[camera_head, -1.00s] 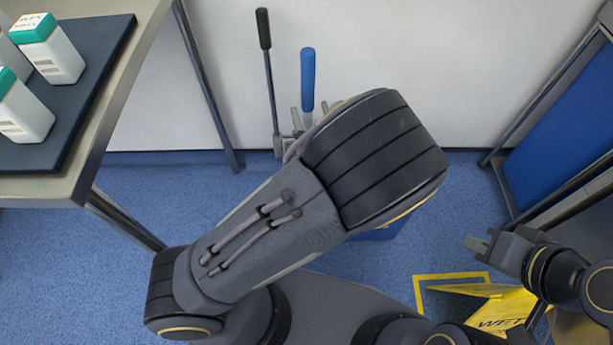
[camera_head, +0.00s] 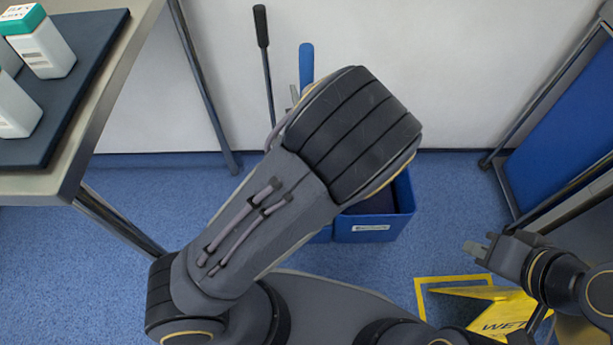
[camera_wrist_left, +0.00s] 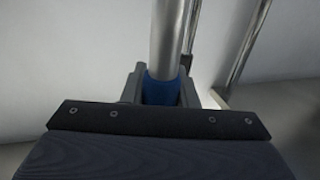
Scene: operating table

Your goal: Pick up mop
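The mop's blue handle (camera_head: 306,65) stands upright near the wall, behind my left arm in the head view. In the left wrist view, the silver pole (camera_wrist_left: 169,40) runs down to a blue section (camera_wrist_left: 160,91). My left gripper (camera_wrist_left: 161,88) has its fingers on both sides of this blue section, with no clear gap, so it looks shut on the mop. My left arm hides most of this gripper and the lower mop in the head view. My right gripper (camera_head: 478,247) is at the right, apart from the mop; its finger gap is unclear.
A blue bucket (camera_head: 372,229) stands on the floor, partly behind my left arm. A black-handled lever (camera_head: 261,27) rises left of the mop. A table (camera_head: 60,180) with bottles is at the left. A yellow wet-floor sign (camera_head: 500,312) and a blue-panelled frame (camera_head: 560,135) are at the right.

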